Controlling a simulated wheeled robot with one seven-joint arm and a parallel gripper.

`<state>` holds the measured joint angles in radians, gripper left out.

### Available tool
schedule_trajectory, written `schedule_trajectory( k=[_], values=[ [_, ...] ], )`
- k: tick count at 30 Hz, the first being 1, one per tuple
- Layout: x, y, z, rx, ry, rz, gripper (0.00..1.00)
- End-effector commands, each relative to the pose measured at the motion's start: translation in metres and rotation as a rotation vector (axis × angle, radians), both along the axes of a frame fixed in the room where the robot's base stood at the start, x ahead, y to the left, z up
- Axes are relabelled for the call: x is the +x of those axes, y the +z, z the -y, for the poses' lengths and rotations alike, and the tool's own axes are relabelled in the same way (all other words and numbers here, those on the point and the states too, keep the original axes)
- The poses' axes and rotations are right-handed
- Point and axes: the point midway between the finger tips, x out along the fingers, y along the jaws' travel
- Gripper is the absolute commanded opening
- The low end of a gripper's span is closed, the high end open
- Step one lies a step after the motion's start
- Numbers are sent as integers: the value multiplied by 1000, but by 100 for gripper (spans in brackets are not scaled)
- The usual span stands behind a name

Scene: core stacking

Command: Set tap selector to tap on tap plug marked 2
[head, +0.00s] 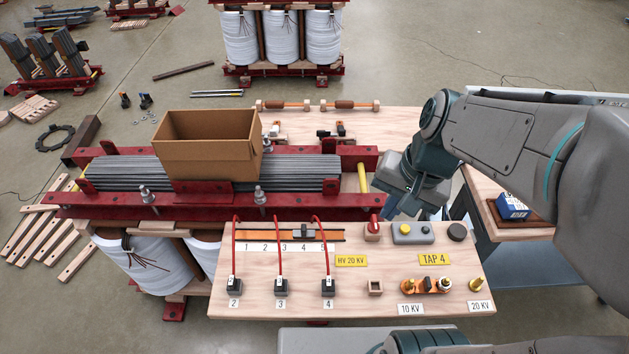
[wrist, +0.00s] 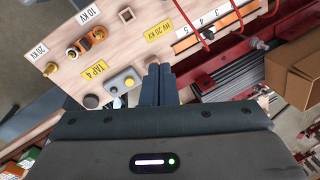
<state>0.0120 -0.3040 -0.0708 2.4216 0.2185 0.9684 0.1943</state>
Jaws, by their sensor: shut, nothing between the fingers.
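A wooden board (head: 345,306) carries black plugs marked 2 (head: 234,286), 3 (head: 281,286) and 4 (head: 328,286), each with a red cable. A red piece (head: 374,221) stands on a wooden block at the board's back edge. My gripper (head: 388,208) is shut and empty close to this piece. In the wrist view its fingers (wrist: 159,72) are together; they hide what lies behind them.
A grey box with a yellow button (head: 401,238) and a black knob (head: 456,232) sit right of the red piece. Brass terminals (head: 476,284) and an empty wooden socket (head: 375,288) stand in front. A cardboard box (head: 205,148) rests on the red-framed core (head: 140,178) behind.

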Motion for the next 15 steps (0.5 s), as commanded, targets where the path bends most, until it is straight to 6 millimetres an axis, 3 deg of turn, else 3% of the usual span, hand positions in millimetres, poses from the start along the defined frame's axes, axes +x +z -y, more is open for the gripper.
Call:
schedule_trajectory(
  k=[1,9,15],
  values=[
    [8,-30,-3,61,-95,-65,0],
    [60,-107,-17,356,-609,-378,0],
    [97,-151,-17,502,-901,-557,0]
  ],
)
